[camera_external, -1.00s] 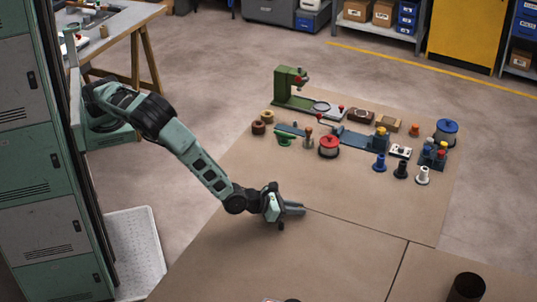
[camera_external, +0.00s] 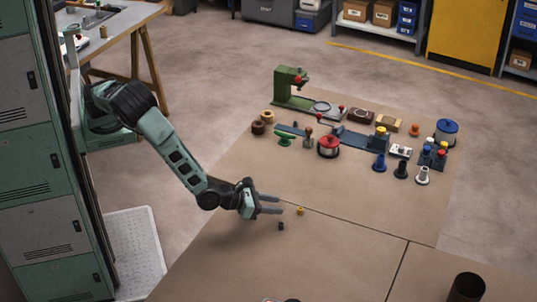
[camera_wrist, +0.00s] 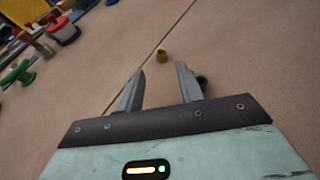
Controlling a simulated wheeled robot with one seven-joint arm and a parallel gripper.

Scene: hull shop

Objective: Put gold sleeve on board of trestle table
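The small gold sleeve (camera_external: 300,211) stands on the brown bench top, close to a seam. In the wrist view the gold sleeve (camera_wrist: 161,56) is just beyond the gap between my fingertips. My gripper (camera_external: 282,205) is open and empty, its fingers pointing right towards the gold sleeve, short of it. It also shows open in the wrist view (camera_wrist: 160,69). A small dark sleeve (camera_external: 281,226) stands nearby; in the wrist view my right finger partly hides it (camera_wrist: 203,80). The trestle table (camera_external: 148,58) with a grey board (camera_external: 118,19) stands at the upper left.
The trestle table's board carries a small tan cylinder (camera_external: 103,31) and other items. A green press (camera_external: 287,84), a red-lidded pot (camera_external: 329,146) and several spools crowd the far bench top. A dark cup (camera_external: 467,288) stands at the lower right. The near bench top is mostly clear.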

